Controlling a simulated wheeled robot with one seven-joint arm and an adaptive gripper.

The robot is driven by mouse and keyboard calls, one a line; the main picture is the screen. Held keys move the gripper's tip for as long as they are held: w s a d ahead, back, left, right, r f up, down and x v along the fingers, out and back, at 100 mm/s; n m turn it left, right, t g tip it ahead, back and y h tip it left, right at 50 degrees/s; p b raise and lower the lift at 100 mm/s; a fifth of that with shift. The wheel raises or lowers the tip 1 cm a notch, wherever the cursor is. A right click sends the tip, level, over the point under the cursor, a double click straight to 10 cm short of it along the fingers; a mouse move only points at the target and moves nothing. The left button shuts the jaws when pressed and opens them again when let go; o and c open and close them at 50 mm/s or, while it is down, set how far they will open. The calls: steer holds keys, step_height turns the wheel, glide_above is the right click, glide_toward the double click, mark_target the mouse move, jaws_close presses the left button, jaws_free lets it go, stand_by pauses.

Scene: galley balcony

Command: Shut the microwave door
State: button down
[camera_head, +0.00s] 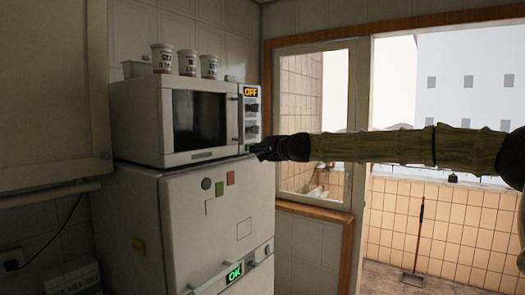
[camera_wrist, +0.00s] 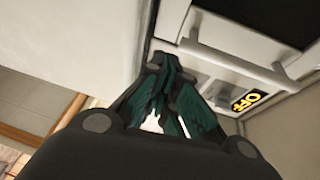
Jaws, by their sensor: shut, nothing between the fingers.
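The white microwave (camera_head: 135,122) stands on top of a white fridge (camera_head: 190,225). Its door (camera_head: 200,157) has a dark window and a vertical handle at the right. The door lies flush or nearly flush with the front; I cannot tell whether a small gap is left. The control panel beside it reads OFF. My gripper (camera_head: 258,152) is shut and empty at the microwave's lower right corner, just below the panel. In the wrist view my gripper (camera_wrist: 172,90) is close to the lower end of the handle (camera_wrist: 240,66); contact cannot be told.
Several cups (camera_head: 187,63) stand on the microwave. A wall cabinet (camera_head: 50,85) is at the left. A wood-framed window (camera_head: 315,110) and an open balcony doorway are at the right, behind my arm. A broom (camera_head: 418,240) stands outside.

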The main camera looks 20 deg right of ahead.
steer(key=d+b+v, duration=0.1)
steer(key=b+v, duration=0.1)
steer(key=v, duration=0.9)
steer(key=shift+d+f, duration=0.15)
steer(key=shift+d, duration=0.05)
stand_by(0.4)
